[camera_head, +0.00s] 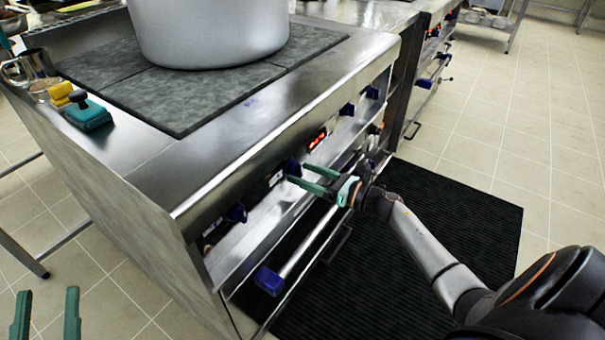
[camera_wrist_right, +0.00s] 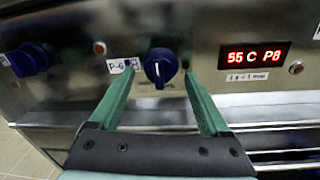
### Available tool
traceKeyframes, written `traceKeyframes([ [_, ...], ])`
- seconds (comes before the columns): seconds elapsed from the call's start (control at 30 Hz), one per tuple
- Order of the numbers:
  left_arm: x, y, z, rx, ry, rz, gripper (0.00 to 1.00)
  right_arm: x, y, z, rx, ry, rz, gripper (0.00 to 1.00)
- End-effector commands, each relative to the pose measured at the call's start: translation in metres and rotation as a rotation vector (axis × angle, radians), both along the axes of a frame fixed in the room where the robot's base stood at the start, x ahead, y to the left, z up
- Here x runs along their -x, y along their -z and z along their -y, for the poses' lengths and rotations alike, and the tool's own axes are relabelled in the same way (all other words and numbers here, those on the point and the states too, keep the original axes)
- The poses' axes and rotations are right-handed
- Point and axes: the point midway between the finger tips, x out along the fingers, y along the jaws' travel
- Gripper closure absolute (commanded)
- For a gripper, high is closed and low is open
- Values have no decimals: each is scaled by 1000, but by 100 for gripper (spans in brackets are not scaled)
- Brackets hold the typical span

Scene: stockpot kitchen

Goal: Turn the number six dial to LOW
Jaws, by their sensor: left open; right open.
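The round blue dial (camera_wrist_right: 160,67) beside a "P-6" label (camera_wrist_right: 120,65) is on the steel front panel, with a short white mark on its face. In the head view, the dial (camera_head: 292,167) is partly hidden by my right gripper. My right gripper (camera_head: 296,172) is open, with its green fingers pointing at the panel. In the wrist view, the fingertips of my right gripper (camera_wrist_right: 160,76) stand left and right of the dial; I cannot tell whether they touch it. My left gripper (camera_head: 47,290) is open and empty at the bottom left, away from the stove.
A red display (camera_wrist_right: 254,56) reads about "56 C P8" right of the dial. Another blue dial (camera_wrist_right: 29,60) is to its left. A large pot (camera_head: 210,35) stands on the stove top. A black mat (camera_head: 430,240) lies on the floor.

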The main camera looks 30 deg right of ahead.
Motion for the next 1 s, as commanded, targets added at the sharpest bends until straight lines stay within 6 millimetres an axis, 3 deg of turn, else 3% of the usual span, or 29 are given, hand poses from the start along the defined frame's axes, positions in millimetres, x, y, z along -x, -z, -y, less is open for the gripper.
traceKeyframes([
  [0.43, 2, -6, 0, 0, 3, 27, 50, -10, 0, -5, 1, 1, -1, 20],
  [1.0, 3, -7, 0, -2, 5, 30, 50, -10, 0, -5, 0, 0, 0, 83],
])
